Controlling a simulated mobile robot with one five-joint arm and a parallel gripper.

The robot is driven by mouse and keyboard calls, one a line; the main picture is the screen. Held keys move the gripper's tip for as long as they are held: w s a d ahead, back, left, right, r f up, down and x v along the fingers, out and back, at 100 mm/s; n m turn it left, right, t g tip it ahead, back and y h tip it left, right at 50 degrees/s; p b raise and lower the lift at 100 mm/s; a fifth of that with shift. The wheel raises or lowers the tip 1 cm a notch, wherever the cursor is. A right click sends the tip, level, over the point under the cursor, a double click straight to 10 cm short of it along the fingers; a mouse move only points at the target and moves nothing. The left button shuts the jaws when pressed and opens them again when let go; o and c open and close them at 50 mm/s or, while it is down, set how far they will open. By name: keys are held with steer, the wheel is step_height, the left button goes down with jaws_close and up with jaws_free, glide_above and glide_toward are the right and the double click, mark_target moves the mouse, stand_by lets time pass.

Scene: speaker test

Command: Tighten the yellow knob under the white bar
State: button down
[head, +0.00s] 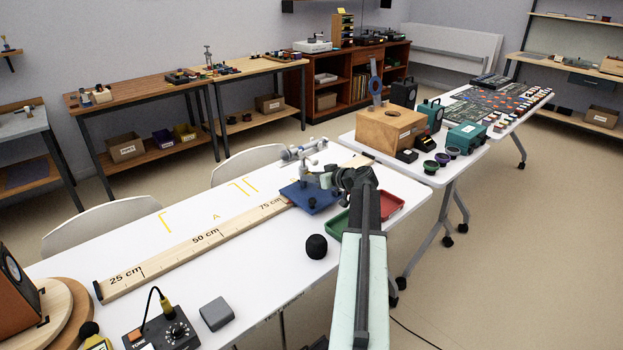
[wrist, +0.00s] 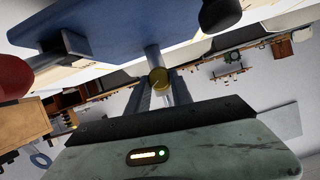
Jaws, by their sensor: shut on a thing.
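In the wrist view the yellow knob (wrist: 158,82) sits at the end of a short grey shaft, below a blue plate in the picture. My gripper (wrist: 159,86) has its two dark fingers on either side of the knob and is shut on it. In the head view my gripper (head: 328,180) reaches the small stand on the blue base (head: 308,197). A pale, whitish bar (head: 303,150) lies across the top of that stand. The knob cannot be made out in the head view.
A wooden ruler (head: 190,247) runs along the white table up to the blue base. A black foam ball (head: 316,246) and a grey block (head: 217,314) lie nearer. Green and red trays (head: 390,207) lie beside my arm. A wooden box (head: 390,130) stands behind.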

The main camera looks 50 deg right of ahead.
steer(key=shift+d+f+m+y+b, duration=0.15)
steer(key=shift+m+y+b, duration=0.4)
steer(key=shift+m+y, duration=0.7)
steer(key=shift+m+h, duration=0.25)
steer(key=shift+m, duration=0.1)
steer(key=c, duration=1.1)
jaws_free()
steer(key=p+v, duration=0.2)
steer(key=v, duration=0.5)
steer(key=shift+s+p, duration=0.2)
steer(key=shift+p, duration=0.1)
steer(key=shift+s+d, duration=0.1)
steer(key=shift+s, duration=0.15)
